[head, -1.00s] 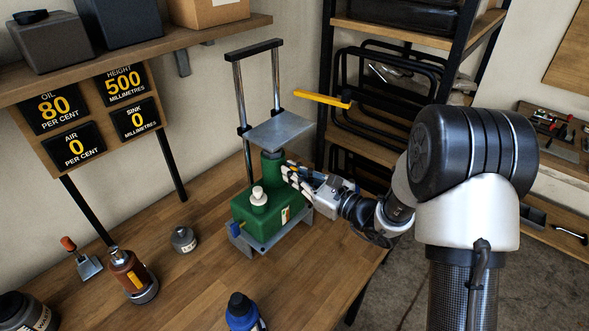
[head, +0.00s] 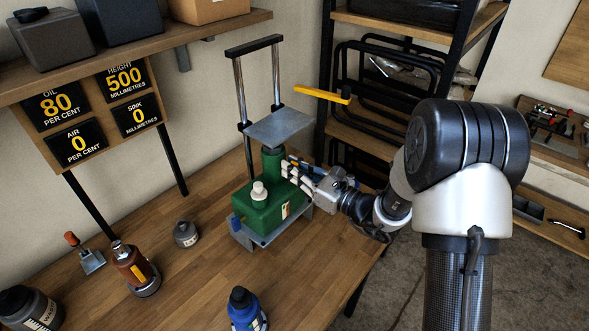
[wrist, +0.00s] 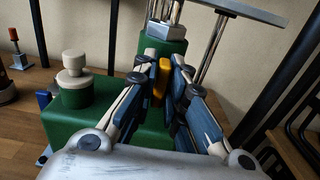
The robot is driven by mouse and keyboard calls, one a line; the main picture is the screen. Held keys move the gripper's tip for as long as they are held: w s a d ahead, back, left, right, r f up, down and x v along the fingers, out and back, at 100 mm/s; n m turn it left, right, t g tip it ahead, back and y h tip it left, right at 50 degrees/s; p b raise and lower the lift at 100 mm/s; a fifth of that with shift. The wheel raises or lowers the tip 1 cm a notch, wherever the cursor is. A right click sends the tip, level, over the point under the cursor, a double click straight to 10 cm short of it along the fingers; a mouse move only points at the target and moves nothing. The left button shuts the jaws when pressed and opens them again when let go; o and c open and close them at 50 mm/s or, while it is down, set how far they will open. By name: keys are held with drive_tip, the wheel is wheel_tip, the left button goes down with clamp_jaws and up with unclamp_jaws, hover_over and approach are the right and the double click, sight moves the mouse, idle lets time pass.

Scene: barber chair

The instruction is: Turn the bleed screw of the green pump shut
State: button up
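The green pump (head: 262,215) stands on a metal base on the bench, and it also fills the left of the wrist view (wrist: 110,125). It has a white filler cap (head: 259,191) on top and a flat metal plate (head: 280,125) above its column. A small yellow tab (wrist: 163,78), which looks like the bleed screw, sits at the pump's right side below the column. My gripper (wrist: 163,82) has its two fingers on either side of this tab and looks closed on it. In the head view my gripper (head: 287,170) reaches in from the right and hides the tab.
A sign reads oil 80 (head: 54,105), height 500, air 0, sink 0. A yellow lever (head: 322,95) juts right above my gripper. A rack (head: 385,95) is behind.

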drive_tip(key=o, duration=0.3)
drive_tip(key=v, duration=1.2)
idle(0.3)
